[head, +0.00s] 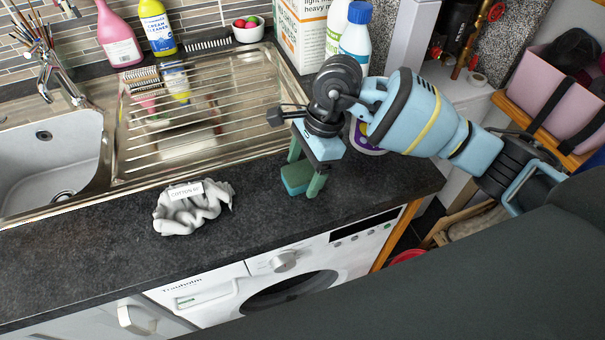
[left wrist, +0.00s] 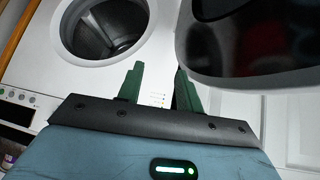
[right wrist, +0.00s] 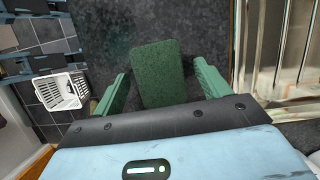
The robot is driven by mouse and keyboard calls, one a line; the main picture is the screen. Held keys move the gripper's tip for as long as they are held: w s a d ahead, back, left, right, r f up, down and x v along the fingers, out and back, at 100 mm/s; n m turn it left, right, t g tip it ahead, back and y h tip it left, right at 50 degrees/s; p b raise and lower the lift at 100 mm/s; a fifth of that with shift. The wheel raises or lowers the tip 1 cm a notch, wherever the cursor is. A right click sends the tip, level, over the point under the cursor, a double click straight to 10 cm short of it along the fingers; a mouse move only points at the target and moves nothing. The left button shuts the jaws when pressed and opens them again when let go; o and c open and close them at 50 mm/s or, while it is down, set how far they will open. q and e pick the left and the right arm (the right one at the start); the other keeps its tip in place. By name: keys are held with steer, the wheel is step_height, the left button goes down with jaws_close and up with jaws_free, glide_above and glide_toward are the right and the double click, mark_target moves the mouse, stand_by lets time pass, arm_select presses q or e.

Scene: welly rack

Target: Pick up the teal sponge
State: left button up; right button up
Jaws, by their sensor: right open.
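The teal sponge (head: 296,179) is a small block on the dark worktop near its front edge, right of the draining board. My right gripper (head: 304,176) is open above it, pointing down, with its green fingers on either side. In the right wrist view the sponge (right wrist: 158,75) shows whole between the spread fingers, with a gap at each side. I cannot tell how far the fingertips are from the worktop. My left gripper (left wrist: 160,72) is open and empty in front of the washing machine, and is out of the head view.
A crumpled grey cloth (head: 192,208) with a label lies on the worktop left of the sponge. Behind are the metal draining board (head: 190,120), a box (head: 301,35) and a blue-capped bottle (head: 356,35). The washing machine (head: 260,283) is below the worktop.

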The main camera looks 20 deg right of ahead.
mark_target(297, 177)
steer(key=c, duration=1)
steer(key=shift+r, duration=0.45)
steer(key=r, duration=0.1)
steer(key=s+r, duration=0.1)
steer(key=shift+a+r, duration=0.25)
steer(key=shift+r, duration=0.05)
arm_select(q)
steer(key=shift+s+f+b, duration=0.4)
steer(key=shift+f+b, duration=0.2)
steer(key=shift+f, duration=0.1)
arm_select(e)
steer(key=s+a, duration=0.2)
steer(key=s, duration=0.2)
steer(key=s+a+r, duration=0.1)
steer(key=s+a, duration=0.1)
steer(key=s, duration=0.2)
steer(key=s+a, duration=0.3)
steer(key=s, duration=0.2)
steer(key=shift+s+r, duration=0.1)
steer(key=shift+r, duration=0.15)
